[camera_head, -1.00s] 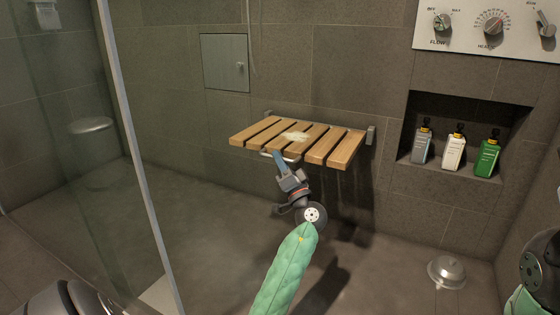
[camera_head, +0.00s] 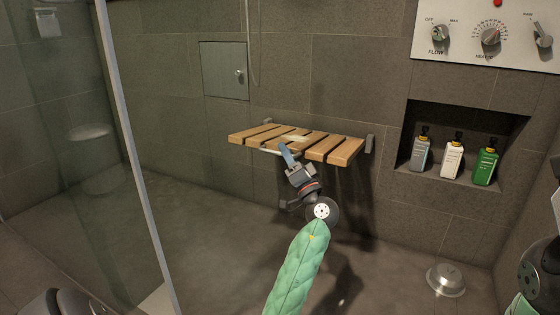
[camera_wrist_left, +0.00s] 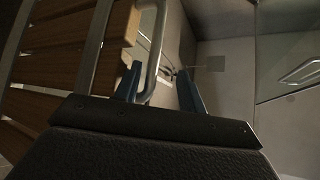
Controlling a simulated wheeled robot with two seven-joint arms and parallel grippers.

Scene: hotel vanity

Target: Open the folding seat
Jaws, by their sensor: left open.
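The folding seat (camera_head: 343,152) is a slatted wooden bench on the shower's back wall, folded out with its slats close to level. A metal bar (camera_head: 268,151) shows under its front edge. My left gripper (camera_head: 286,148) is at that front edge, its blue fingers reaching up from below. In the left wrist view the gripper (camera_wrist_left: 159,70) is open. The curved metal bar (camera_wrist_left: 154,50) shows between its fingers, closer to the left one; I cannot tell if they touch. Slats (camera_wrist_left: 62,72) fill the left of that view. My right gripper is out of view.
A glass panel with a metal edge post (camera_head: 134,150) stands at left. A wall niche holds several bottles (camera_head: 452,155), below a control panel (camera_head: 470,45). A round metal piece (camera_head: 446,279) is on the floor at right. Open floor lies left of my arm.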

